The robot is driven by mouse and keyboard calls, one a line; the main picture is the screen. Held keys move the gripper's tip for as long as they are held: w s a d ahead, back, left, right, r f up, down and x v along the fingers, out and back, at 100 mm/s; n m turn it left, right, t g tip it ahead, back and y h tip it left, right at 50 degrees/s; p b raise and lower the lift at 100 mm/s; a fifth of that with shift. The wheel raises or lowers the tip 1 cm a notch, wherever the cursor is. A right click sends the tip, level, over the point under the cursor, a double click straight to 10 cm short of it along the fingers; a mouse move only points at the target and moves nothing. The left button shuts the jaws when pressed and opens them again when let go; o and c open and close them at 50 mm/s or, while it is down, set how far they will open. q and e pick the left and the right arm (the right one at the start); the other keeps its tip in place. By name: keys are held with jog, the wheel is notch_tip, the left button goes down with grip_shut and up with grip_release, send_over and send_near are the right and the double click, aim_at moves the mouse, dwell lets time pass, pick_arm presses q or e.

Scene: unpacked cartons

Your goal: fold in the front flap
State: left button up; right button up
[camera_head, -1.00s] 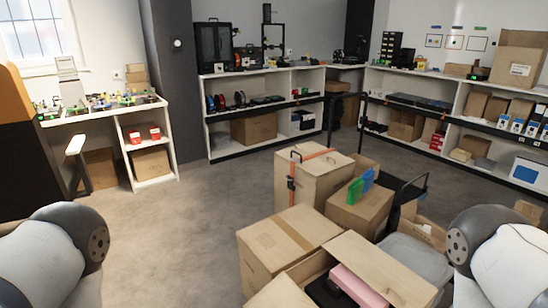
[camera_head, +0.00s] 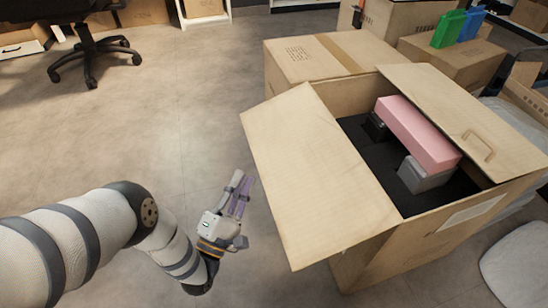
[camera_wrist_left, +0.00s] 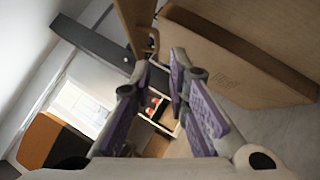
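An open carton (camera_head: 375,265) stands at the right of the head view. One flap (camera_head: 310,185) sticks outward on its left side, towards my left gripper. Another flap (camera_head: 455,105), with a handle cut-out, extends along the far right side. I cannot tell for certain which is the front flap. Inside lie a pink box (camera_head: 418,133), a grey box (camera_head: 424,176) and black material. My left gripper (camera_head: 244,180) is open and empty, left of the outward flap and apart from it. Its spread purple fingers (camera_wrist_left: 160,65) show in the left wrist view. My right gripper is not in view.
A closed carton (camera_head: 300,65) stands directly behind. Another carton (camera_head: 452,62) behind it carries green (camera_head: 449,28) and blue (camera_head: 472,22) items. A black wheeled chair base (camera_head: 93,52) stands far left. Bare floor (camera_head: 190,110) lies left of the cartons.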

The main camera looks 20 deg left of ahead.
aim_at(259, 138)
pick_arm(q)
jog(key=x, duration=0.4)
jog(key=b+x, duration=0.1)
jog(key=x, duration=0.3)
jog(key=b+x, duration=0.1)
jog(key=x, duration=0.3)
jog(key=shift+a+r, duration=0.2)
jog(key=shift+r, duration=0.05)
grip_shut()
